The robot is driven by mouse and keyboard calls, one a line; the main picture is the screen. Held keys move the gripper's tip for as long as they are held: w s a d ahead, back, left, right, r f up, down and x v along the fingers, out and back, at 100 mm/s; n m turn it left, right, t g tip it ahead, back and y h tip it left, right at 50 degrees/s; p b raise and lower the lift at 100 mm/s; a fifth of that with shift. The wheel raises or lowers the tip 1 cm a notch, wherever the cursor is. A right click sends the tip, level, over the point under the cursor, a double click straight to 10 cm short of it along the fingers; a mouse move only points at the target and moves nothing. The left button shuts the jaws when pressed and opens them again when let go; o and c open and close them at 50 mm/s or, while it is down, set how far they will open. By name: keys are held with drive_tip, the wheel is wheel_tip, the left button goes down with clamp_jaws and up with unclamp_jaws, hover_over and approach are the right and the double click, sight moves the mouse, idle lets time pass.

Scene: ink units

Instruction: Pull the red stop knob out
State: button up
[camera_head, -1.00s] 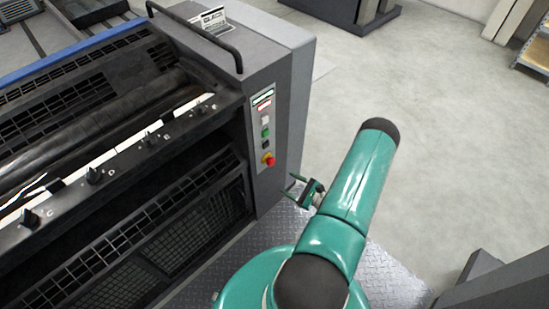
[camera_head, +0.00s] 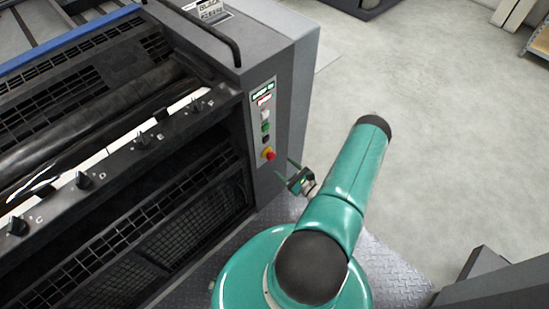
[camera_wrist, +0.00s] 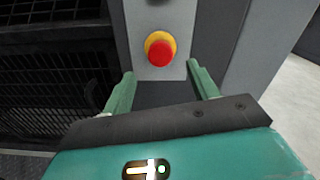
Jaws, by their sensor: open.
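The red stop knob (camera_head: 270,156) sits on a yellow collar at the bottom of a light grey button panel on the machine's end face. In the wrist view the red knob (camera_wrist: 161,52) is ahead of my gripper, a little above the gap between the fingertips. My gripper (camera_wrist: 160,72) is open, with its two green fingers spread to either side and nothing between them. In the head view my gripper (camera_head: 287,168) is small, to the right of the knob and a short way from it.
The panel (camera_head: 263,118) also carries white, green and black buttons above the knob. The dark press (camera_head: 120,200) with black selector knobs and grilles fills the left. A metal tread plate (camera_head: 385,270) lies below my arm.

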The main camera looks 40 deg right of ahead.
sight(273, 158)
drive_tip(key=w, duration=0.7)
drive_tip(key=shift+a, duration=0.1)
drive_tip(key=shift+c, duration=0.5)
clamp_jaws()
drive_tip(key=shift+s, duration=0.9)
drive_tip(key=shift+o, duration=0.5)
unclamp_jaws()
drive_tip(key=shift+s, duration=0.1)
